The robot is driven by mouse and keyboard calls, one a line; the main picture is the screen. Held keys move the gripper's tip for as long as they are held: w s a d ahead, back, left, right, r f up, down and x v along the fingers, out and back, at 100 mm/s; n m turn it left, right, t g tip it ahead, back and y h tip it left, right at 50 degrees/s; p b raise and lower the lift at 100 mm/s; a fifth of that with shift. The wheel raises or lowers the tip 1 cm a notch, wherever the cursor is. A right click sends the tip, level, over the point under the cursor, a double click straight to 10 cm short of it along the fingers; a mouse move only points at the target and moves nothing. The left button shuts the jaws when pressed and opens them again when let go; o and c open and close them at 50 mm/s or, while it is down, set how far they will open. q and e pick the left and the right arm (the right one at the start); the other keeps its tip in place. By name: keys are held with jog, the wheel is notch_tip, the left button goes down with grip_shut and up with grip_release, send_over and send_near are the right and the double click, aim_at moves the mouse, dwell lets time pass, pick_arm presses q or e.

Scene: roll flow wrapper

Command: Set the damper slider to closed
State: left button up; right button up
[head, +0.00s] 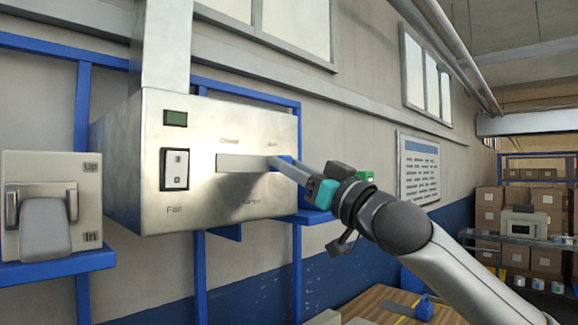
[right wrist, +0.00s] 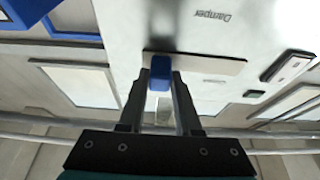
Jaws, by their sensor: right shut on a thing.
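The damper slider is a flat grey plate (head: 243,163) on the front of a metal box (head: 205,120), with "Closed" lettering above its left part and "Open" above its right end. Its blue knob (head: 282,161) is at the right end, under "Open". My right gripper (head: 287,164) reaches in from the right and is shut on the knob. In the right wrist view the blue knob (right wrist: 160,67) sits between the two fingertips, and the "Damper" lettering appears upside down. My left gripper is not in view.
A fan switch (head: 175,169) and a small green display (head: 175,118) are left of the slider. A beige unit (head: 52,205) with a lever stands at the far left. Blue frame posts (head: 82,150) are behind. Boxes (head: 540,215) fill a rack at the far right.

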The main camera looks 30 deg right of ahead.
grip_shut()
dwell(0.8)
